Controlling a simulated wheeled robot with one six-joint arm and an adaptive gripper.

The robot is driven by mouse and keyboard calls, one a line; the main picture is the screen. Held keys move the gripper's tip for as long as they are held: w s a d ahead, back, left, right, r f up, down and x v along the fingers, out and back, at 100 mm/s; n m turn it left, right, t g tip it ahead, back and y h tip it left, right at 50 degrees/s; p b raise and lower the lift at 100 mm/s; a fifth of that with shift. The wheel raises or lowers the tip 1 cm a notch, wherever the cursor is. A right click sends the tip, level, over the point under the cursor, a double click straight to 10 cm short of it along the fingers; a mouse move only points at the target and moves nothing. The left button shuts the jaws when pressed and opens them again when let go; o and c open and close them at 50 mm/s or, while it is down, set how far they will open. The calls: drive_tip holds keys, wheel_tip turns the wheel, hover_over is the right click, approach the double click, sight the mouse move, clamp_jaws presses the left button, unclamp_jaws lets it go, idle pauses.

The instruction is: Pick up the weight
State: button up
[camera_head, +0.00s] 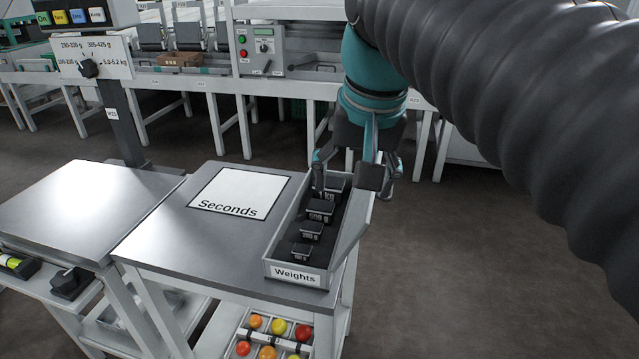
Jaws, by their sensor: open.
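A grey tray labelled "Weights" (338,256) stands on the right side of a metal table. It holds several dark block weights in a row, from small at the front to large at the back. The front weight (301,252) is the smallest. Behind it are a weight marked 200 g (311,231), one that seems marked 500 g (320,211) and one marked 1 kg (331,190) at the back. My gripper (352,190) is open and points down over the back end of the tray. One finger shows beside the 1 kg weight and partly hides it; I cannot tell whether they touch.
A white sheet marked "Seconds" (238,193) lies flat on the table (190,245). A scale platform (85,210) with a dial post stands at left. Coloured tomatoes (268,336) sit on the shelf below. Open floor lies at right.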

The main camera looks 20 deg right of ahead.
drive_tip(key=w+d+r+m+g, duration=0.1)
drive_tip(key=w+r, duration=0.4)
drive_tip(key=w, duration=0.5)
drive_tip(key=m+g+b, duration=0.1)
drive_tip(key=g+b, duration=0.1)
drive_tip(key=b, duration=0.1)
hover_over(329, 181)
wheel_tip(329, 181, down, 16)
drive_tip(key=shift+s+a+f, duration=0.1)
drive_tip(key=shift+s+f, duration=0.05)
drive_tip(key=shift+f+b, duration=0.5)
drive_tip(key=shift+f, duration=2.35)
drive_tip(key=shift+r, duration=0.1)
clamp_jaws()
